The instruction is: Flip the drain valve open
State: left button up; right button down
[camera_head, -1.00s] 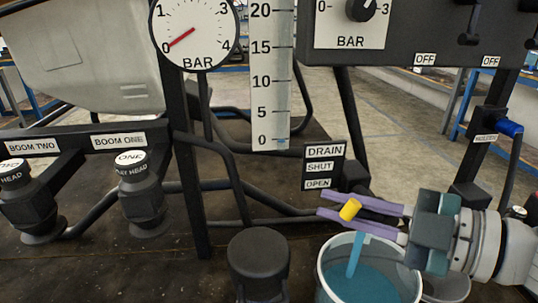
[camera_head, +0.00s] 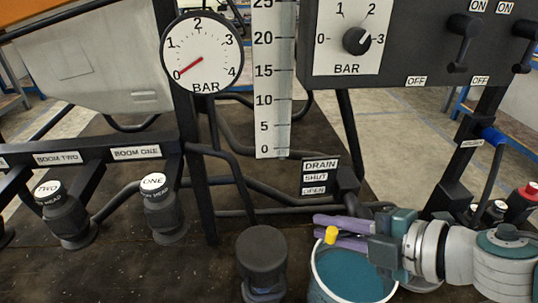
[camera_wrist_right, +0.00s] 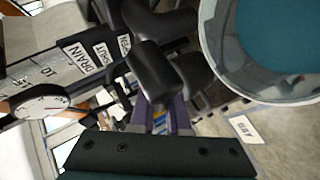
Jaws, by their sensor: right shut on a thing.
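The drain valve's yellow lever tip (camera_head: 331,235) shows at the purple fingers of my right gripper (camera_head: 322,227), below the sign reading DRAIN, SHUT, OPEN (camera_head: 320,177). The gripper is shut on the lever; its fingers hide most of the valve. In the right wrist view, a small yellow and blue patch shows between the purple fingers (camera_wrist_right: 168,118). A white-rimmed bucket (camera_head: 316,268) with teal liquid stands under the gripper. No falling stream shows in the head view. My left gripper is in neither view.
A black capped post (camera_head: 262,250) stands left of the bucket. A pressure gauge (camera_head: 202,52) reads about 0, beside a level scale (camera_head: 272,85). A control panel (camera_head: 420,50) hangs above. A red-capped bottle (camera_head: 522,203) stands at the right.

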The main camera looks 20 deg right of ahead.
jog(key=c, duration=0.9)
grip_release()
jog(key=shift+s+d+r, duration=0.2)
jog(key=shift+s+r, duration=0.05)
jog(key=shift+s, duration=0.2)
jog(key=p+v, duration=0.1)
jog(key=v, duration=0.8)
jog(key=shift+w+p, duration=0.1)
jog(key=shift+p, duration=0.2)
